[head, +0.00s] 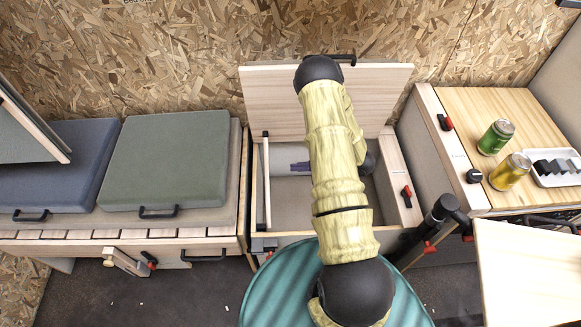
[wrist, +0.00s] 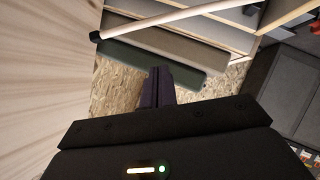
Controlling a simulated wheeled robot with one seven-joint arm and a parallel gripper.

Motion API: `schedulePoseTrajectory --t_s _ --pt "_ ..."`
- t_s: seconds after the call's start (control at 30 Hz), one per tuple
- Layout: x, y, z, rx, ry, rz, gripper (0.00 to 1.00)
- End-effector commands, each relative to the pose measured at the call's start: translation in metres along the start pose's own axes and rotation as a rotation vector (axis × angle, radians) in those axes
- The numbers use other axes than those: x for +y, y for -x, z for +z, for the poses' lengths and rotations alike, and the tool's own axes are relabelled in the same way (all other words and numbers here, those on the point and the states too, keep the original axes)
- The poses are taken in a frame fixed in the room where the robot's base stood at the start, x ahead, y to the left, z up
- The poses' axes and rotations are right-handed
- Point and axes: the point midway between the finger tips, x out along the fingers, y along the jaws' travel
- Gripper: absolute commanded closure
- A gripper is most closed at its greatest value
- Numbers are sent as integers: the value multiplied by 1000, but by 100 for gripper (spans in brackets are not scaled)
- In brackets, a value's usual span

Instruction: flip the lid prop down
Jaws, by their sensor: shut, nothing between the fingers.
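The lid (head: 265,100), a pale wooden panel, stands raised at the back of an open storage box (head: 395,165). The lid prop (head: 267,185) is a thin pale stick with a black tip, at the left side of the box opening. It also shows in the wrist view (wrist: 165,16), its black tip near the pale wood panel (wrist: 45,85) at left. I cannot tell whether the tip touches the lid. My gripper's dark fingers (wrist: 157,86) are together and empty, apart from the prop in that picture.
Left of the box is a bench with a green cushion (head: 170,160) and a blue cushion (head: 75,160). On the right, a wooden counter (head: 460,105) holds a green can (head: 496,137), a yellow can (head: 510,171) and a white tray (head: 541,179). A teal round surface (head: 275,290) is in front.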

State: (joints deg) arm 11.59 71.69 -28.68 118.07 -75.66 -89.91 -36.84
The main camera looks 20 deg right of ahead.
Motion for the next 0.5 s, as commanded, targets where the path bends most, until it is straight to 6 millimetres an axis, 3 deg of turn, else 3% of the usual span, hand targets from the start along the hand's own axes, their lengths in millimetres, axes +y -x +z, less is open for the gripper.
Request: schedulePoseTrajectory --t_s 0.5 --pt "-1 -90 0 2 2 -3 100"
